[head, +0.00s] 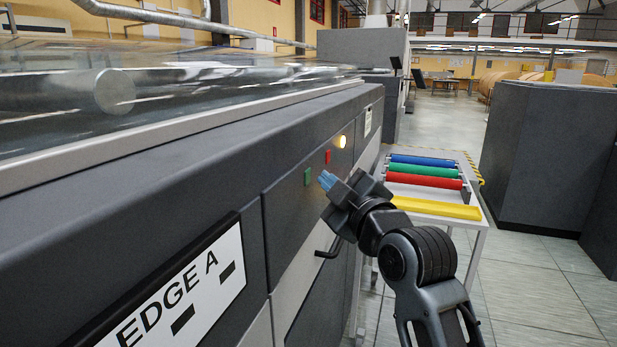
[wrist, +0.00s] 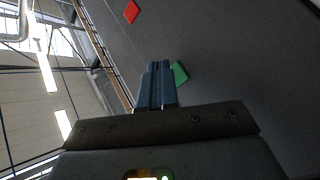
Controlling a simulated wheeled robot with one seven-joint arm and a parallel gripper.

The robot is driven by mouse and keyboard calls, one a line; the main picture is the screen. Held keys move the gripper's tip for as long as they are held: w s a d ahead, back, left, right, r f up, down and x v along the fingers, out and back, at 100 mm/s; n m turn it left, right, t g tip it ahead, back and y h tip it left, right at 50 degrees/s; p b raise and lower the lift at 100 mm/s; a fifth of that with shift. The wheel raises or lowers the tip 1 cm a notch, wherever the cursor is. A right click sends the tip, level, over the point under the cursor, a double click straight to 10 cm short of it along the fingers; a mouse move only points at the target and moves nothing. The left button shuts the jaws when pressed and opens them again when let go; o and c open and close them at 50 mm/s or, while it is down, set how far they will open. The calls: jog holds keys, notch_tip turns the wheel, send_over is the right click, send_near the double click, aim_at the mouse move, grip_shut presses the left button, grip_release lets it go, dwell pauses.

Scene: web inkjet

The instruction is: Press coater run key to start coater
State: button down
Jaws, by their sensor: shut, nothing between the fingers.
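A green key (head: 308,177) and a red key (head: 327,157) sit on the dark front panel (head: 290,150) of the machine, with a lit yellowish lamp (head: 341,142) above and right of them. No label on either key is readable. My gripper (head: 326,180) is shut, its blue fingertips just right of the green key in the head view. In the wrist view the shut fingers (wrist: 157,68) point toward the panel, with the green key (wrist: 180,73) just right of their tips and the red key (wrist: 131,11) farther up. I cannot tell whether the tips touch the panel.
A black handle (head: 328,250) sticks out below the keys. A white table (head: 478,222) with blue, green and red rollers and a yellow bar stands behind my arm. A dark cabinet (head: 545,150) stands at right. The tiled floor (head: 545,290) is clear at lower right.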

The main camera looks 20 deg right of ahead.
jog(key=shift+a, duration=0.1)
jog(key=shift+w+a, duration=0.2)
jog(key=shift+a, duration=0.05)
jog(key=shift+w+a, duration=0.3)
jog(key=shift+a, duration=0.05)
dwell(1.0)
jog(key=shift+s+d, duration=0.55)
jog(key=shift+d, duration=0.15)
jog(key=shift+s+d, duration=0.75)
jog(key=shift+d, duration=0.25)
jog(key=shift+s+d, duration=0.7)
jog(key=shift+d, duration=0.3)
